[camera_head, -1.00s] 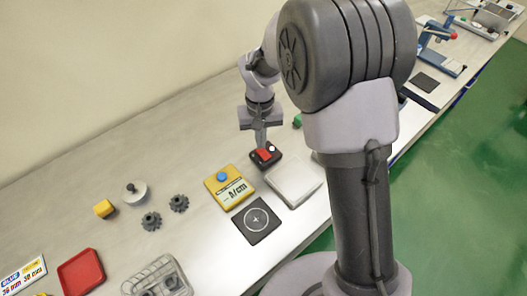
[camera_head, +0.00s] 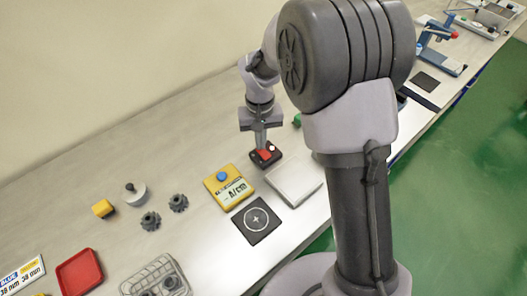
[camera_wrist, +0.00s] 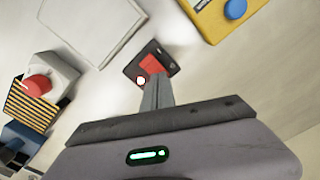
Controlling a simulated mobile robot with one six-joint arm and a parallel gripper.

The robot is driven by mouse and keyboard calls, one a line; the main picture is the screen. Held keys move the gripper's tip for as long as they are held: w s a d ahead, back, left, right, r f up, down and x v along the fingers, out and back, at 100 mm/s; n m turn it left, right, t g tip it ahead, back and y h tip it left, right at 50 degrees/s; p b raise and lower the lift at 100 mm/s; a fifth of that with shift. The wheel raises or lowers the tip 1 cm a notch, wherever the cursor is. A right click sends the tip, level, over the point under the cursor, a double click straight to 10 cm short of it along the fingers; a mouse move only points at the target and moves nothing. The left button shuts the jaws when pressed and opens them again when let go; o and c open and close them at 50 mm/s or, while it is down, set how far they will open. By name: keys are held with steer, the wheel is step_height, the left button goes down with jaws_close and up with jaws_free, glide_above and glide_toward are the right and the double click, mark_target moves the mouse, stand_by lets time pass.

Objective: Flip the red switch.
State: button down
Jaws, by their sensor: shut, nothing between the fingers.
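The red switch (camera_wrist: 154,66) is a red rocker on a small black box (camera_wrist: 136,68), with a pale round lamp (camera_wrist: 141,81) ringed in red beside it. In the head view the switch box (camera_head: 267,158) sits on the bench to the right of the yellow device. My gripper (camera_wrist: 157,82) is shut and empty. Its fingertips are right at the red rocker in the wrist view and cover part of it. In the head view my gripper (camera_head: 262,147) points down onto the box. I cannot tell whether the tips touch the rocker.
A yellow device (camera_head: 221,191) with a blue button and display stands left of the switch. A pale flat plate (camera_head: 294,181) lies to its right. A black target pad (camera_head: 256,221) is in front. A grey box with a red button (camera_wrist: 40,84) also stands nearby.

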steer(key=shift+f+b, duration=0.35)
steer(key=shift+f, duration=0.2)
steer(key=shift+r, duration=0.1)
step_height(320, 180, up, 7)
steer(key=p, duration=0.6)
